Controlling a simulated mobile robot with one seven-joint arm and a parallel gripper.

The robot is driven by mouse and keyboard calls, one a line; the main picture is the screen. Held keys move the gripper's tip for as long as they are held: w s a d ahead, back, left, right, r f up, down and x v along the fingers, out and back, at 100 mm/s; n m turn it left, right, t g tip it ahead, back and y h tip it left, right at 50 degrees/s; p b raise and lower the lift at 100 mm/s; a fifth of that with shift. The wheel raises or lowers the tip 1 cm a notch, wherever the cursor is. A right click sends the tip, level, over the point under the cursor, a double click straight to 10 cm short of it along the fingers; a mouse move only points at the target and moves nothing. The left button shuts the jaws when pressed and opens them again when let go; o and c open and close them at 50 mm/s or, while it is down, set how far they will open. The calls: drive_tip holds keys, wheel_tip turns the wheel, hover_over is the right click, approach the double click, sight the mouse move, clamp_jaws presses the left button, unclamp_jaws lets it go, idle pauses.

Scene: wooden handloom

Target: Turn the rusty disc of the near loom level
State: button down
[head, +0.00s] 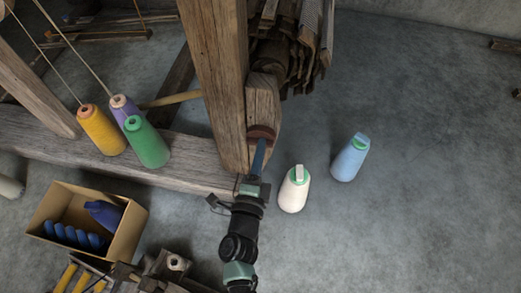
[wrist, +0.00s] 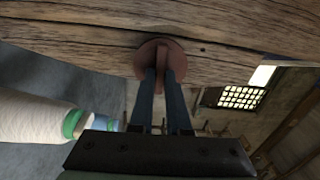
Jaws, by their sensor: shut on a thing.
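The rusty disc (head: 261,132) is a reddish-brown round piece on the side of a short wooden block of the loom (head: 264,98), beside the tall post. It also shows in the wrist view (wrist: 147,52), set against the grained beam. My gripper (head: 259,158) reaches up to it from below. In the wrist view both blue fingers (wrist: 161,78) meet the disc and are shut on its raised middle part. The fingers hide the lower middle of the disc, and its exact turn is hard to tell.
Yellow, purple and green cones (head: 148,146) stand on the beam at left. A cardboard box (head: 126,236) sits lower left.

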drive_tip(key=shift+s+f+m, duration=0.1)
drive_tip(key=shift+m, duration=0.2)
idle(0.4)
drive_tip(key=c, duration=0.9)
unclamp_jaws()
drive_tip(key=s+a+p, duration=0.1)
drive_tip(key=s, duration=0.3)
drive_tip(key=s+p, duration=0.1)
drive_tip(key=s, duration=0.3)
drive_tip(key=s+a+p, duration=0.1)
drive_tip(key=s+p, duration=0.1)
drive_tip(key=s, duration=0.2)
drive_tip(key=shift+s+a, duration=0.3)
drive_tip(key=shift+s, duration=0.05)
